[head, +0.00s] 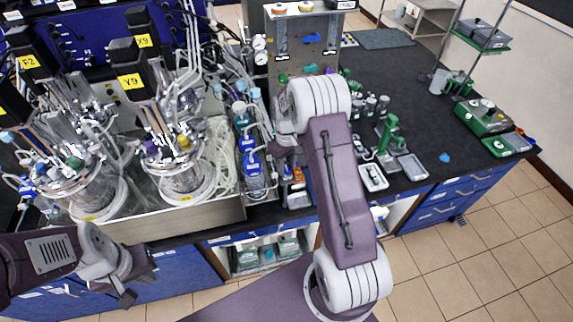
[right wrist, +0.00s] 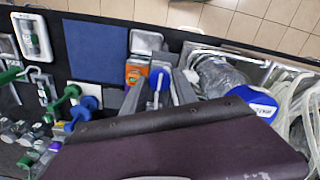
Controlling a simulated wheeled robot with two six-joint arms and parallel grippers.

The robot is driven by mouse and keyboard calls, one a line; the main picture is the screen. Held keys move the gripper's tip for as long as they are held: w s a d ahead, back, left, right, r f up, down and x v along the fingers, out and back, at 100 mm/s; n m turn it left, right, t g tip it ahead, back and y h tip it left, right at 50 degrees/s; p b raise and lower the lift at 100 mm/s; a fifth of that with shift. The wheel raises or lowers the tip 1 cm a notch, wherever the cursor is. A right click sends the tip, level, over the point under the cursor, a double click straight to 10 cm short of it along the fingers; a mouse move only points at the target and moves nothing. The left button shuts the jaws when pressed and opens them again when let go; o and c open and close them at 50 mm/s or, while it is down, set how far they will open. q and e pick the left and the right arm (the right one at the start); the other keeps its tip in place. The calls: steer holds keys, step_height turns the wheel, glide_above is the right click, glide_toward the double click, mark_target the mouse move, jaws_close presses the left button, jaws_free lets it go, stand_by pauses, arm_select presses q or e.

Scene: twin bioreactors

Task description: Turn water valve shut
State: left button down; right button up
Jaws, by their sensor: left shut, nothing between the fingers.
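A blue-topped handle on a white stem (right wrist: 158,84), which may be the water valve, shows in the right wrist view. My right gripper (right wrist: 160,72) has its two grey fingers apart, one on each side of this handle. I cannot tell whether either finger touches it. In the head view the right forearm and wrist cover this spot, and the right fingers are mostly hidden. My left gripper (head: 127,290) is shut and empty at the lower left, in front of the bench and away from the valves.
Two glass bioreactors (head: 182,172) stand in a steel tray at the left. Blue-labelled parts (head: 252,165) and pale tubing (head: 222,150) lie between them and my right arm. A green balance-like device (head: 483,118) sits far right.

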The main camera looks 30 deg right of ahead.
jaws_close()
steer(key=m, duration=0.3)
steer(key=shift+m, duration=0.4)
steer(key=m, duration=0.3)
steer(key=shift+m, duration=0.3)
steer(key=m, duration=0.5)
steer(key=shift+w, duration=0.1)
steer(key=shift+m, duration=2.8)
